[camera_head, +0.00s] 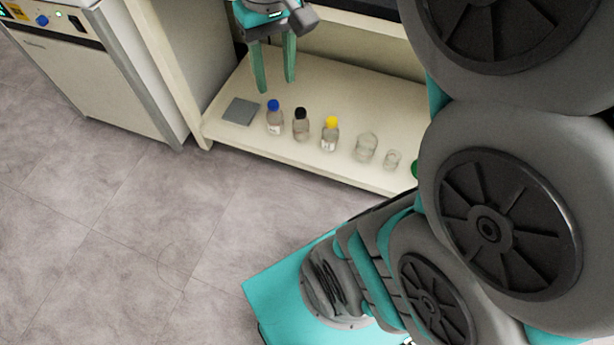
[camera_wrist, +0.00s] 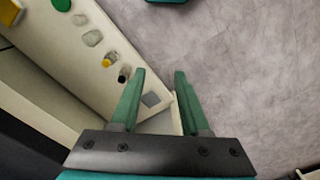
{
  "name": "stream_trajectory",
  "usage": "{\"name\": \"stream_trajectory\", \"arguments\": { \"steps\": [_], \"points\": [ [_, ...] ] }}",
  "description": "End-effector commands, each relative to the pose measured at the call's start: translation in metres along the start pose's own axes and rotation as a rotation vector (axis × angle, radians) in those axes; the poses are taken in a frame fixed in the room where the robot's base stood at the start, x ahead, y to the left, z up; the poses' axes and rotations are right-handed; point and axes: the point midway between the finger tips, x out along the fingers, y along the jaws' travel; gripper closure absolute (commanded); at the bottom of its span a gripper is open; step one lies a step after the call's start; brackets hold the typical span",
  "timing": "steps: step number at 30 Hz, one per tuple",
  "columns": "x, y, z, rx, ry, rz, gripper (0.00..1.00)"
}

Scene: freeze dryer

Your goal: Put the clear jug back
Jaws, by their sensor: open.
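Two clear, uncapped vessels stand upright on the low cream shelf (camera_head: 330,95): a larger one (camera_head: 366,147) and a smaller one (camera_head: 392,160) to its right. I cannot tell for sure which is the clear jug. In the wrist view the larger (camera_wrist: 93,37) and smaller (camera_wrist: 79,19) vessels are at upper left. My gripper (camera_head: 275,86) has green fingers pointing down over the left part of the shelf, apart from both vessels. It is open, with nothing between the fingers, as the wrist view (camera_wrist: 159,75) also shows.
A flat grey square (camera_head: 241,111) lies at the shelf's left end. Blue-capped (camera_head: 274,120), black-capped (camera_head: 301,125) and yellow-capped (camera_head: 330,135) bottles stand in a row along the front. A green cap (camera_wrist: 62,4) is beyond the vessels. A white cabinet (camera_head: 95,85) stands left; the floor is clear.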

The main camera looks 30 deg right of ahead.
Motion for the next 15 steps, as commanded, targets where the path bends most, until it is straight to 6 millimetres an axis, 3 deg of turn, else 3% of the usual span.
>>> {"name": "stream_trajectory", "arguments": {
  "steps": [3, 9, 15],
  "points": [
    [0.037, -0.011, 0.048, -0.023, -0.056, 0.004, 0.54],
    [0.087, -0.019, 0.114, -0.045, -0.13, 0.011, 0.54],
    [0.109, -0.021, 0.143, -0.05, -0.159, 0.014, 0.54]
  ]
}}
